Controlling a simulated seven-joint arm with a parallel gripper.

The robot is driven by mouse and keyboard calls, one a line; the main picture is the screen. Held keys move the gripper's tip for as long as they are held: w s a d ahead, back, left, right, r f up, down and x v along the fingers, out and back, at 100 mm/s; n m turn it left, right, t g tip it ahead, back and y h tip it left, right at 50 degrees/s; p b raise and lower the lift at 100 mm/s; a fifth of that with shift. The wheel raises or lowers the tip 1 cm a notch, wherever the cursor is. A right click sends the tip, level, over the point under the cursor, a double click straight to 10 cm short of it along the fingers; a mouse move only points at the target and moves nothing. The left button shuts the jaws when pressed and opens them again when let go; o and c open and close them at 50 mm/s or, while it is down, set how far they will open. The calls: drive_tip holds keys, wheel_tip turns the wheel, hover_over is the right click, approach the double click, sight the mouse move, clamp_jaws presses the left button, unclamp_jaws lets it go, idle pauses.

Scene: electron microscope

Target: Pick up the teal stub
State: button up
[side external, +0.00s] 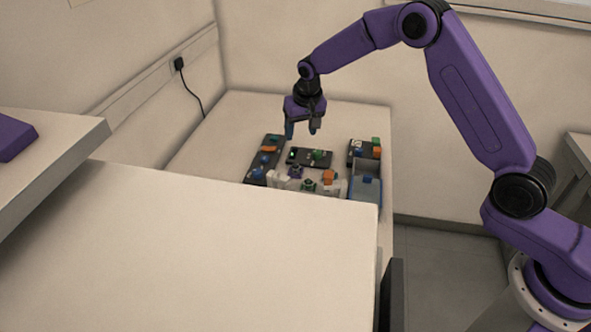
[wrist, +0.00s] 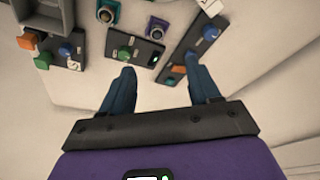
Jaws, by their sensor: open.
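My gripper (side external: 301,131) is open and empty, pointing down above the back part of the table. In the wrist view its two blue fingers stand wide apart (wrist: 162,71). A small teal piece (wrist: 169,80), likely the teal stub, shows between the fingers at the near end of a long dark tray (wrist: 190,48), beside an orange piece (wrist: 178,69). It is small, so I cannot be sure of its shape. A green stub (wrist: 125,53) sits on the short dark holder (wrist: 143,46), close to the left fingertip. The fingers touch nothing that I can see.
The long tray also holds a blue piece (wrist: 209,33). Another dark tray holds orange (wrist: 28,38) and green (wrist: 43,59) pieces. A grey-blue bin (side external: 366,188) stands at the right. The table (side external: 240,115) behind the trays is clear.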

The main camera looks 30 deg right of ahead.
hover_over(296, 165)
drive_tip(key=s+a, duration=0.1)
drive_tip(key=s, duration=0.1)
wheel_tip(296, 165, down, 12)
drive_tip(key=shift+r, duration=0.1)
drive_tip(key=shift+d+x, duration=0.15)
drive_tip(key=shift+x, duration=1.2)
drive_tip(key=shift+d+x, duration=0.1)
drive_tip(key=shift+x, duration=1.2)
drive_tip(key=shift+w+r, duration=0.1)
drive_tip(key=shift+w, duration=0.05)
drive_tip(key=c, duration=1.1)
